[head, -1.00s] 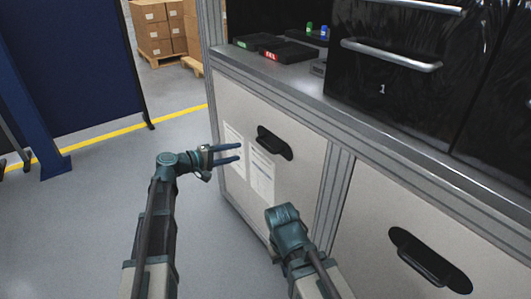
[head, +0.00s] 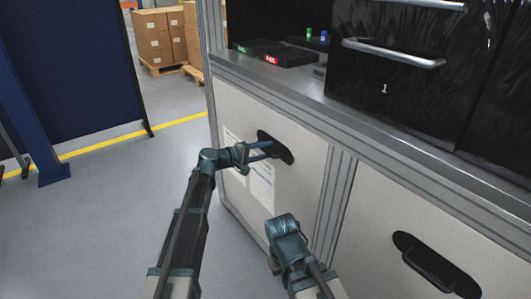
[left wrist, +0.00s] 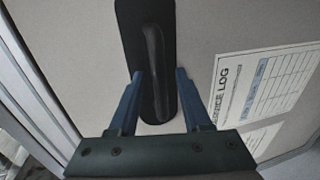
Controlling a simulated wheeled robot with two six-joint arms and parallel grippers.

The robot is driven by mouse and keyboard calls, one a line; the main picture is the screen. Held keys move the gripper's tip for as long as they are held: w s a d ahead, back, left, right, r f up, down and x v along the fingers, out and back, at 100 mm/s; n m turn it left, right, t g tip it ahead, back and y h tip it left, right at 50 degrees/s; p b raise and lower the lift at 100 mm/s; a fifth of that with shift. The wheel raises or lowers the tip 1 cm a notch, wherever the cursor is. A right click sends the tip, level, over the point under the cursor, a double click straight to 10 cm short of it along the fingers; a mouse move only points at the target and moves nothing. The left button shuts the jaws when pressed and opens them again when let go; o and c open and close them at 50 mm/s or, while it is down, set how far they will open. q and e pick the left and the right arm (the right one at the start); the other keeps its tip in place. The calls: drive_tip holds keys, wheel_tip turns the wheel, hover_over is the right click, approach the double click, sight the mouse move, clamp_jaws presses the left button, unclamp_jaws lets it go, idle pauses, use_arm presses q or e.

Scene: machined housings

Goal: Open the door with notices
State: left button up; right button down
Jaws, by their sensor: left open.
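The door with notices (head: 305,165) is the light panel at the cabinet's left end, and it looks closed. Paper notices (head: 262,190) are on it; in the left wrist view a "SERVICE LOG" sheet (left wrist: 265,85) shows on the right. Its black recessed handle (head: 276,146) also shows in the left wrist view (left wrist: 155,60). My left gripper (head: 270,149) is open at the handle, its two fingers (left wrist: 158,97) on either side of the handle's near end. I cannot tell whether they touch it. My right arm shows at lower middle; its gripper's fingers cannot be made out.
A second door with a black handle (head: 436,264) is at lower right. Black drawers (head: 410,95) stand above the metal counter edge (head: 330,112). Small devices (head: 285,54) lie on the counter. The grey floor (head: 110,215) at left is free.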

use_arm(q)
drive_tip(key=shift+w+d, duration=0.1)
drive_tip(key=shift+d, duration=0.05)
clamp_jaws()
idle(1.4)
